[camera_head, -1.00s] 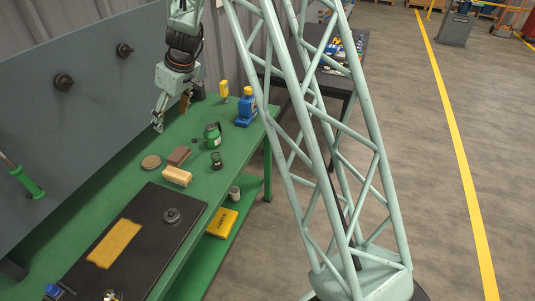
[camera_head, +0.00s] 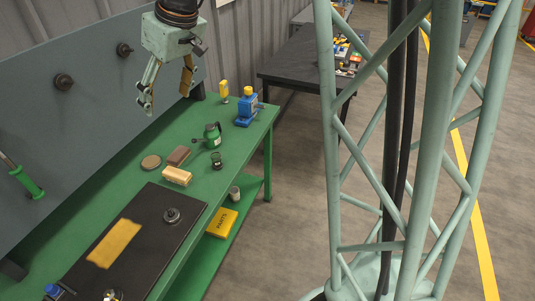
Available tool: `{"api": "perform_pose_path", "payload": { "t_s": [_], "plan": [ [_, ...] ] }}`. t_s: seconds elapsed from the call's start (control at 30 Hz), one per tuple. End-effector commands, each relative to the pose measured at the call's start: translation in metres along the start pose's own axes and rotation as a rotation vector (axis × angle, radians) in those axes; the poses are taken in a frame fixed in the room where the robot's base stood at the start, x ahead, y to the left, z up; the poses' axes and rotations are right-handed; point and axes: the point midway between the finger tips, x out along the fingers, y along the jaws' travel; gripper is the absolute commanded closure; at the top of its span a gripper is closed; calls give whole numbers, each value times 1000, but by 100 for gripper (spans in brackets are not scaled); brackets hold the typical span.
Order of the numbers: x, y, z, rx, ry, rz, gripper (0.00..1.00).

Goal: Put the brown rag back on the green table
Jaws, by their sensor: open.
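The green table (camera_head: 232,165) runs along the grey panel on the left. A flat yellow-brown cloth (camera_head: 114,243), the only rag-like thing I see, lies on a black mat (camera_head: 160,220) on the near part of this table. I cannot tell surely that it is the brown rag. My gripper (camera_head: 166,97) is at the upper left, above the far part of the table. Its two fingers are spread, point down, and have nothing between them. It is well apart from the cloth.
A tan block (camera_head: 176,176), brown block (camera_head: 178,155), round brown disc (camera_head: 150,162), green can (camera_head: 212,135) and blue bottle (camera_head: 246,108) stand on the table. A yellow parts box (camera_head: 222,222) is on the lower shelf. A dark table (camera_head: 300,65) stands behind.

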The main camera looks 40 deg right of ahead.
Motion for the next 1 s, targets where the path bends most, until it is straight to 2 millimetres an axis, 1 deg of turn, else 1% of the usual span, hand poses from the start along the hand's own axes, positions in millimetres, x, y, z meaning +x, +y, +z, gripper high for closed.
{"api": "perform_pose_path", "payload": {
  "t_s": [0.03, 0.1, 0.37, 0.6, 0.87, 1.0],
  "plan": [
    [-11, -6, 6, 3, 1, 3, 31],
    [-23, -12, 14, 12, -1, 6, 31],
    [-65, -37, 47, 46, -8, 20, 31],
    [-101, -58, 82, 80, -12, 36, 31],
    [-135, -77, 122, 121, -17, 59, 31],
    [-151, -86, 146, 145, -20, 73, 31]
  ]
}}
